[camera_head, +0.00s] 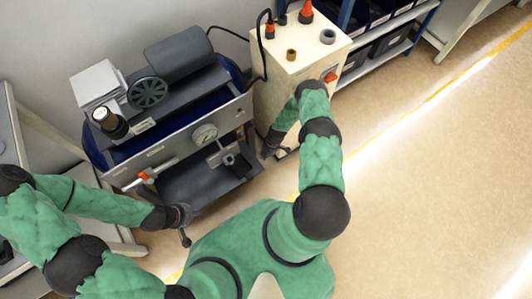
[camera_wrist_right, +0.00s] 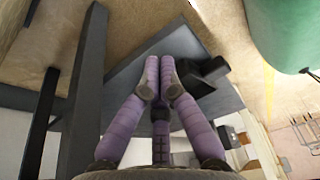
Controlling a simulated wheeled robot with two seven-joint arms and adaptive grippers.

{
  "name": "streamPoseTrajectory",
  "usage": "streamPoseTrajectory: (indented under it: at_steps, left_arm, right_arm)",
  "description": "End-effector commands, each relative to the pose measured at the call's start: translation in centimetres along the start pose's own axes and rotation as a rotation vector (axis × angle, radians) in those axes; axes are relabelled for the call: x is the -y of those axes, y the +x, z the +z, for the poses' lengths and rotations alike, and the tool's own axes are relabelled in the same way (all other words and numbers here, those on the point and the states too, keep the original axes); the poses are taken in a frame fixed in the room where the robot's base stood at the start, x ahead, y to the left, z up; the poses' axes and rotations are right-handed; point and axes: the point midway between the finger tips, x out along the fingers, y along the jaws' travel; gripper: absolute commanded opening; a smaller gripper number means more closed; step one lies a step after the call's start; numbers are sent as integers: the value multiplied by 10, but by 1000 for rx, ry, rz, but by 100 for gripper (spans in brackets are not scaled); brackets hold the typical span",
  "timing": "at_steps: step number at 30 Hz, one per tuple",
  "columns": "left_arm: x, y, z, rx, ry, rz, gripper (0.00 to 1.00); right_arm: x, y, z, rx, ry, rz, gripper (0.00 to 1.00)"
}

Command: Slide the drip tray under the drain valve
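A dark, flat tray-like plate (camera_head: 195,185) lies low under the machine in the head view. I cannot tell whether it is the drip tray or a lower shelf. A small dark fitting (camera_head: 229,160), possibly the drain valve, sits above its right part. My right gripper (camera_head: 272,148) is at the machine's right side. In the right wrist view its purple fingers (camera_wrist_right: 160,76) are together in front of a dark grey plate (camera_wrist_right: 128,92), beside a black block (camera_wrist_right: 205,75). No held thing shows. My left gripper (camera_head: 182,222) is near the plate's front left; its finger opening is unclear.
The machine has a grey motor (camera_head: 180,60), a gauge (camera_head: 205,134) and an orange-handled fitting (camera_head: 145,177). A beige cabinet (camera_head: 295,70) stands close on its right. A blue-framed shelf (camera_head: 385,35) is behind. The floor (camera_head: 430,180) on the right is clear.

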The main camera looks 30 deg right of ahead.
Motion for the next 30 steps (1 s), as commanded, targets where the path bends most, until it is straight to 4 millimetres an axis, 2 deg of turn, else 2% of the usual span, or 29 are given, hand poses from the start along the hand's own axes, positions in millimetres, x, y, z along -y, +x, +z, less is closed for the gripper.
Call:
streamPoseTrajectory:
  at_steps: [1,6,10,15,30]
  left_arm:
    - [3,7,0,0,0,0,0]
    - [7,19,-1,0,0,0,0]
    - [6,18,0,0,0,0,0]
    - [7,19,-1,0,0,0,0]
    - [6,18,-1,0,0,0,0]
  right_arm:
    - [0,14,0,-1,-1,-1,0]
    - [1,45,0,-1,-1,-1,0]
    - [0,46,-20,0,-4,0,0]
    - [0,50,-34,2,-2,0,0]
    - [1,51,-39,2,1,0,0]
